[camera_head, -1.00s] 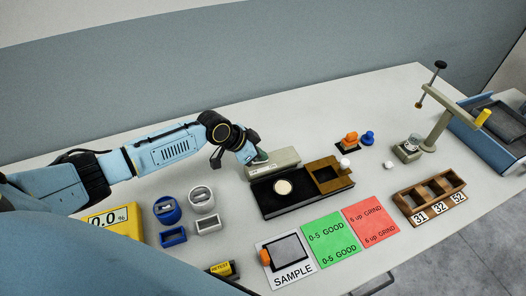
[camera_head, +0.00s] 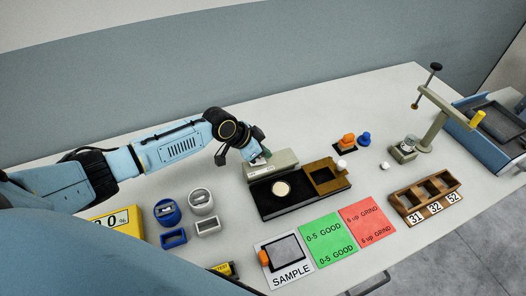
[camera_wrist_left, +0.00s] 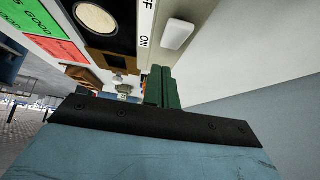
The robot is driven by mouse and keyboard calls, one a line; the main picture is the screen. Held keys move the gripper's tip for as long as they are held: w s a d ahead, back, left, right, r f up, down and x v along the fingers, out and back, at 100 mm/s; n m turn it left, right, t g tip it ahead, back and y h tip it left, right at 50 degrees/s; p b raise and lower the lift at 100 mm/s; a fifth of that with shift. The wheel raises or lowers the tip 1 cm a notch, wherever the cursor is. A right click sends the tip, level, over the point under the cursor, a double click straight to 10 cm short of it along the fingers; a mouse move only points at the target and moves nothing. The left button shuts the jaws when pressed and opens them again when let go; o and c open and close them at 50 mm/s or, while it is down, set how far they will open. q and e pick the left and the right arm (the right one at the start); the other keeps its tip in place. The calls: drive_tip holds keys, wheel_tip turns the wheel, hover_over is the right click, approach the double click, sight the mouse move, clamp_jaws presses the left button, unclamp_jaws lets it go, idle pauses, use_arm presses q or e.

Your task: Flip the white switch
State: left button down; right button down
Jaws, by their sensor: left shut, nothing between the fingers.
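The white switch (camera_wrist_left: 177,34) is a rounded white rocker on the pale face of the device, beside the printed ON and the partly cut-off OFF lettering, in the left wrist view. In the head view the grey-beige device housing (camera_head: 284,159) stands at the back of the black base; the switch itself cannot be made out there. My left gripper (camera_head: 261,157) is at the left end of this housing. Its green fingers (camera_wrist_left: 163,80) are shut and empty, with their tips close to the switch's lower end; I cannot tell whether they touch it. My right gripper is not in view.
A black tray (camera_head: 263,204) with a round pale disc and a brown frame (camera_head: 326,183) adjoin the housing. Blue and grey containers (camera_head: 202,201) stand left. Green (camera_head: 328,240) and red (camera_head: 368,223) cards lie in front. A clamp stand (camera_head: 431,124) is at right. The table behind is clear.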

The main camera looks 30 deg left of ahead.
use_arm(q)
drive_tip(key=w+d+r+v, duration=0.1)
drive_tip(key=v, duration=1)
drive_tip(key=shift+r+p, duration=0.3)
drive_tip(key=shift+r, duration=0.05)
